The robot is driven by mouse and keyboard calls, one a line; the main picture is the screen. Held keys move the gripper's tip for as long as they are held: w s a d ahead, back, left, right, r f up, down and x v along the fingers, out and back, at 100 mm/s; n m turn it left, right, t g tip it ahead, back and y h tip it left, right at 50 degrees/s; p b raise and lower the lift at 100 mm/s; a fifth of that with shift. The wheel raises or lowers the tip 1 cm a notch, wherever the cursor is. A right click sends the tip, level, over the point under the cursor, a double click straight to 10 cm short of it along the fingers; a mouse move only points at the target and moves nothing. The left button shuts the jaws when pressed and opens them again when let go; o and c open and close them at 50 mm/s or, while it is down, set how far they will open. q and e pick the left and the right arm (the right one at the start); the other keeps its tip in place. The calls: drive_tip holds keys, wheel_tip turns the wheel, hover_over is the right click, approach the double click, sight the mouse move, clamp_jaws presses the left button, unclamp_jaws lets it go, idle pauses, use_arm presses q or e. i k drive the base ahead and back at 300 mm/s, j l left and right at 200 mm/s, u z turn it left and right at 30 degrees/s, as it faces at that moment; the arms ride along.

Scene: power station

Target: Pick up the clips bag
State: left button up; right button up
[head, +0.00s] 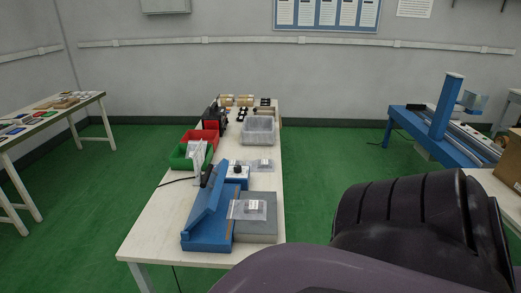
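A clear plastic bag (248,209) with small pieces in it lies on the grey flat block at the near end of the long table. A second clear bag (262,165) lies farther back on the table, near its right edge. The contents of both are too small to make out, so I cannot tell which one is the clips bag. Neither of my grippers shows in the head view. A large dark part of my own body fills the lower right and stands between me and that side of the room.
The long table (150,238) carries a blue sealer-like device (208,215), a green bin (180,161), a red bin (197,137) and a clear grey bin (258,131). Another table (90,98) stands left, a blue machine (437,122) right. Green floor is open left of the long table.

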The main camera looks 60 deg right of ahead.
sight(247, 209)
drive_tip(key=k+l, duration=0.1)
drive_tip(key=l, duration=0.4)
drive_tip(key=k+l, duration=0.1)
drive_tip(key=l, duration=0.95)
drive_tip(key=k+l, duration=0.15)
drive_tip(key=l, duration=0.35)
